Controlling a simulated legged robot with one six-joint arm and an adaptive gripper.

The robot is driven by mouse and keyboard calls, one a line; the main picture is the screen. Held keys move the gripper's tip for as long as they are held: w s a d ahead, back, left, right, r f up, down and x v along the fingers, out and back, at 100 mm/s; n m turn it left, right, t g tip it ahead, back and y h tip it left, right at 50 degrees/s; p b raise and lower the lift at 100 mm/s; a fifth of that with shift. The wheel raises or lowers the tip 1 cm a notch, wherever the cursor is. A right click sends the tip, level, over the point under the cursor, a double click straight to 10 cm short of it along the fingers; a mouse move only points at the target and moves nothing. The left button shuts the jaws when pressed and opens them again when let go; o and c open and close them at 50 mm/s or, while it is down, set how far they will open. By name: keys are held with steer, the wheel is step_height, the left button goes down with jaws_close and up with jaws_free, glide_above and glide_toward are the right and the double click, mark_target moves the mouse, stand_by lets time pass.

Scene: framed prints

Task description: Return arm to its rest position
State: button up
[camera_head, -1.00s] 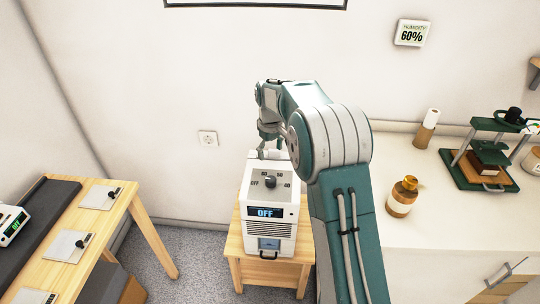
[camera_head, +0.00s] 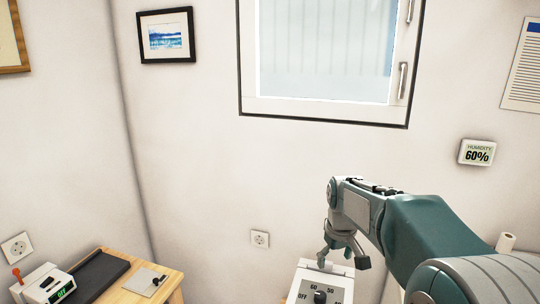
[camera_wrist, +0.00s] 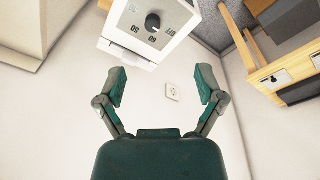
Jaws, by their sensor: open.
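My gripper (camera_head: 343,256) hangs at the end of my arm, above and at the back of a white box-shaped device with a dial (camera_head: 318,290). In the wrist view my gripper (camera_wrist: 160,88) is open and empty, its two fingers wide apart. The same white device (camera_wrist: 150,28) lies beyond the fingertips at the top of that view, its black knob and the marks 50, 60 and OFF showing. In the head view the lower part of the device is cut off by the frame edge.
A wooden table (camera_head: 170,284) with a dark mat (camera_head: 97,278) stands at lower left. A window (camera_head: 325,55), a framed print (camera_head: 166,36) and a humidity display (camera_head: 477,152) are on the walls. A wall socket (camera_head: 260,239) is left of the gripper.

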steer(key=s+r+m+t, duration=0.1)
steer(key=s+r, duration=0.2)
steer(key=s, duration=0.4)
steer(key=s+r+m+t, duration=0.1)
steer(key=s+r, duration=0.2)
steer(key=s, duration=0.4)
steer(key=s+f+m+t, duration=0.1)
steer(key=s+f+t, duration=0.1)
steer(key=s, duration=1.1)
steer(key=shift+s+f+m, duration=0.15)
steer(key=shift+f+m, duration=0.25)
steer(key=shift+f, duration=0.25)
steer(key=c, duration=0.4)
steer(key=shift+d, duration=0.1)
steer(key=shift+d, duration=0.1)
